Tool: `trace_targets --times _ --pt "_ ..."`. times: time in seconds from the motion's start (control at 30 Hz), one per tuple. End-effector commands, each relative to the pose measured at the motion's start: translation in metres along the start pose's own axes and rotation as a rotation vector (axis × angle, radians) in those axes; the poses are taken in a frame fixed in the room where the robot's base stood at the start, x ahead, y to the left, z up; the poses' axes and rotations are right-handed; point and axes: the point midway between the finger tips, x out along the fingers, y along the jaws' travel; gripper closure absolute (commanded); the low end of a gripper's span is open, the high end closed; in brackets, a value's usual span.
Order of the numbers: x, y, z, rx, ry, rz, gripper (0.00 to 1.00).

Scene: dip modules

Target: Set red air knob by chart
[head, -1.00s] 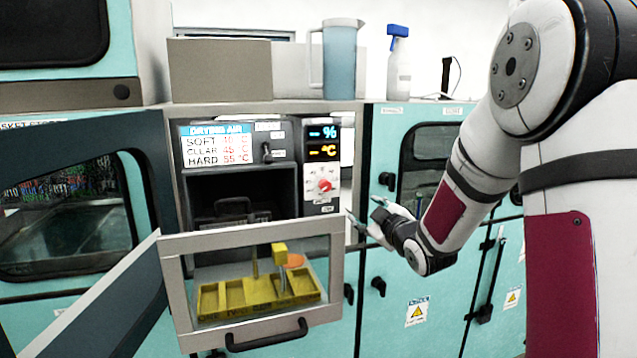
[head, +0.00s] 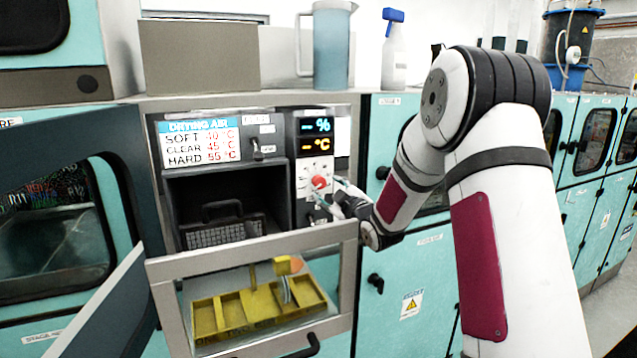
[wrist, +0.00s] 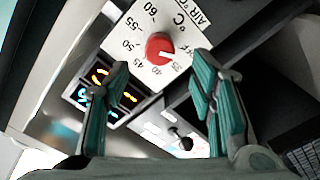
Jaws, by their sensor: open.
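The red air knob (wrist: 159,48) sits on a white dial plate marked in °C in the wrist view, with numbers from about 35 to 60 and OFF. Its white pointer mark is toward the OFF/35 side. In the head view the red knob (head: 319,182) is beside my gripper (head: 340,190). My gripper (wrist: 160,95) is open, its teal fingers on either side of the knob's line, apart from it. The drying air chart (head: 203,143) reads soft 40, clear 45, hard 55 °C; the first number is slightly blurred. Displays (head: 317,135) show dashes, % and °C.
A black toggle switch (wrist: 181,139) is near the dial. An open bay with a dark basket (head: 222,232) lies left of the panel. A framed window door with a yellow tray (head: 232,318) stands below. A blue jug (head: 332,50) and spray bottle (head: 393,55) stand on top.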

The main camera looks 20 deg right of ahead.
Motion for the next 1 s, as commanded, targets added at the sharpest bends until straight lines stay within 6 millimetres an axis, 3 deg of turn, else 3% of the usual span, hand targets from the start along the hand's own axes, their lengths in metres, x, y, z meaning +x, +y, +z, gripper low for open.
trace_targets --times 0.2,0.4,0.87,1.0 --pt "0.042 0.000 0.000 0.001 0.001 0.001 0.49" --pt "0.068 0.000 0.000 0.000 0.000 0.000 0.49" --pt "0.078 0.000 0.000 0.000 -0.001 0.000 0.49" --pt "0.078 0.000 0.000 0.000 -0.001 0.000 0.81"
